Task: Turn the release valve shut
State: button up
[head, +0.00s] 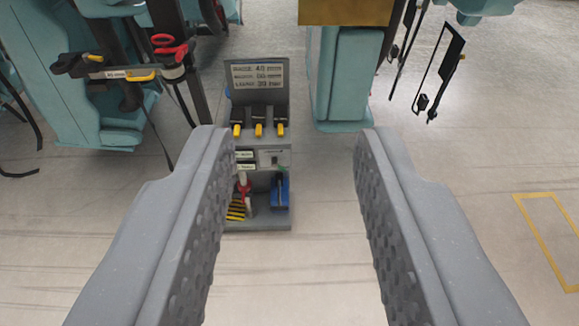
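My gripper (293,145) is open and empty, its two grey studded fingers pointing ahead with a wide gap of floor between them. A red handle (170,46) sits at the upper left on a dark fitting with a labelled bar and yellow parts; it may be the release valve. A smaller red part (243,186) shows low in the grey stand, near the left fingertip. I cannot tell for sure which red part is the valve. Both are beyond the gripper and apart from it. The left finger hides part of the stand's left side.
A grey stand (262,222) with a sign (257,76), yellow-tipped levers (259,130) and a blue item (280,192) stands ahead. Teal seats (355,75) with straps flank it. The floor at right is clear, with a yellow outline (540,235).

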aim_at(274, 160)
jog(key=i, duration=0.85)
jog(key=u, duration=0.1)
